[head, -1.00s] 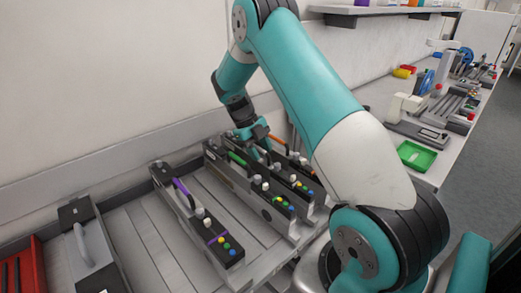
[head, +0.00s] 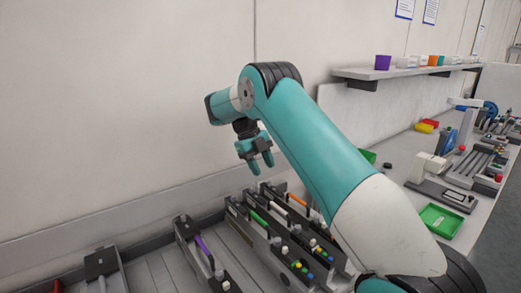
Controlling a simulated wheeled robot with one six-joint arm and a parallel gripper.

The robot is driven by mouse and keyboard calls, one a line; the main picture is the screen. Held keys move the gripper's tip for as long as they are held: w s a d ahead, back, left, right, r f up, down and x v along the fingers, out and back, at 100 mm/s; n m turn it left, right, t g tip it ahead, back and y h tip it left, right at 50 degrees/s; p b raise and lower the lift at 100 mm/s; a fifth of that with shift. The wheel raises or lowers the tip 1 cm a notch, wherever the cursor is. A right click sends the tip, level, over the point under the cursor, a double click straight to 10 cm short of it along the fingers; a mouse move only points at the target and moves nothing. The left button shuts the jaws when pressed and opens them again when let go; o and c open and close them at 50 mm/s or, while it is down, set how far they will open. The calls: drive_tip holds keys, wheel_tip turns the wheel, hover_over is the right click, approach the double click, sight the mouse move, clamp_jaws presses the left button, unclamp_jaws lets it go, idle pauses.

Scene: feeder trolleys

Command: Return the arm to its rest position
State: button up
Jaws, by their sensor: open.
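My arm (head: 310,140) reaches up from the bottom right and bends over at its elbow. My gripper (head: 256,158) hangs below the wrist, fingers pointing down. It is open and empty, in the air above the back ends of the feeders. Below it stand several dark feeders in a row, one with a green handle (head: 258,218), one with an orange handle (head: 297,199) and one with a white handle (head: 277,208). A feeder with a purple handle (head: 204,244) stands apart on the left. My gripper touches none of them.
A wall stands close behind the trolley. A shelf (head: 400,71) with small coloured cups is at the upper right. On the bench below are a green tray (head: 440,220) and several devices. The air left of my gripper is clear.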

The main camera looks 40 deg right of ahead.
drive_tip(key=shift+w+a+r+p, duration=0.15)
drive_tip(key=shift+w+r+p, duration=0.15)
drive_tip(key=shift+r+p, duration=0.3)
drive_tip(key=s+a+r+n+t, duration=0.2)
drive_tip(key=s+a+r+n, duration=0.45)
drive_tip(key=n, duration=0.65)
drive_tip(key=s+a+r+n+t, duration=0.2)
drive_tip(key=s+a+r+n, duration=0.15)
drive_tip(key=a+n, duration=0.8)
drive_tip(key=s+a+n+y, duration=0.3)
drive_tip(key=s+a+n, duration=0.3)
drive_tip(key=s+n, duration=0.4)
drive_tip(key=s+a+n+y, duration=0.3)
drive_tip(key=s+a+n, duration=0.4)
drive_tip(key=s+n, duration=0.2)
drive_tip(key=shift+s+r+n+t, duration=0.15)
drive_tip(key=shift+s+n+t, duration=0.2)
drive_tip(key=shift+s, duration=0.6)
